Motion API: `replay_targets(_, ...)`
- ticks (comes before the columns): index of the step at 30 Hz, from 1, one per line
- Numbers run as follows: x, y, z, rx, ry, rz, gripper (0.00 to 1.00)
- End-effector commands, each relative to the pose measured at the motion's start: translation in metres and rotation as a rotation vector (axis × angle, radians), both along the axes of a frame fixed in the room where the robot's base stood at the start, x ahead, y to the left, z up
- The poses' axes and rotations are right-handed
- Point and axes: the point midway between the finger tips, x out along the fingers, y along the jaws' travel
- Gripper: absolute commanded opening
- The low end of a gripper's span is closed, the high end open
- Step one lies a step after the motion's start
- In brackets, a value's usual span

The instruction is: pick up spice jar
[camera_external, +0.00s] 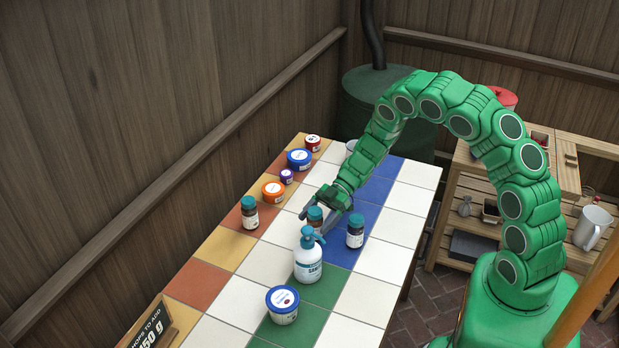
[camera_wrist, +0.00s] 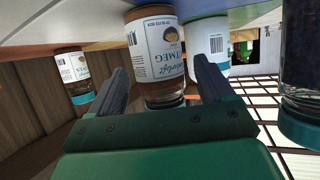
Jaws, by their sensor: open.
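A spice jar (camera_external: 315,214) with brown contents and a dark teal lid stands on the tiled table, partly hidden by my gripper. In the wrist view the jar (camera_wrist: 156,52) has a white label reading "...TMEG" and lies between and beyond my two fingers. My gripper (camera_external: 322,206) is open around or just in front of the jar; its fingers show in the wrist view (camera_wrist: 163,85) with a gap between them. Similar jars stand to the left (camera_external: 249,213) and right (camera_external: 355,231); they also show at the left (camera_wrist: 72,72) and right (camera_wrist: 300,75) of the wrist view.
A white pump bottle (camera_external: 308,263) stands close in front of the jar. A blue-lidded tub (camera_external: 283,306) is nearer the front. Several tubs, including an orange one (camera_external: 273,191) and a blue one (camera_external: 299,160), line the left side. White tiles at right (camera_external: 385,262) are clear.

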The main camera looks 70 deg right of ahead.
Motion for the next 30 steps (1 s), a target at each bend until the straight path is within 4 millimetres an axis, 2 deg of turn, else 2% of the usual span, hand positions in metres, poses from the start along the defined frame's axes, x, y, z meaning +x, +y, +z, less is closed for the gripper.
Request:
replay_targets(3,0.004,0.013,-0.004,0.001,0.0,0.002,0.81)
replay_targets(8,0.007,0.023,-0.009,0.001,-0.001,0.004,0.81)
replay_targets(18,0.008,0.025,-0.01,0.001,-0.001,0.001,0.81)
replay_targets(30,0.008,0.025,-0.01,0.001,0.0,0.001,0.22)
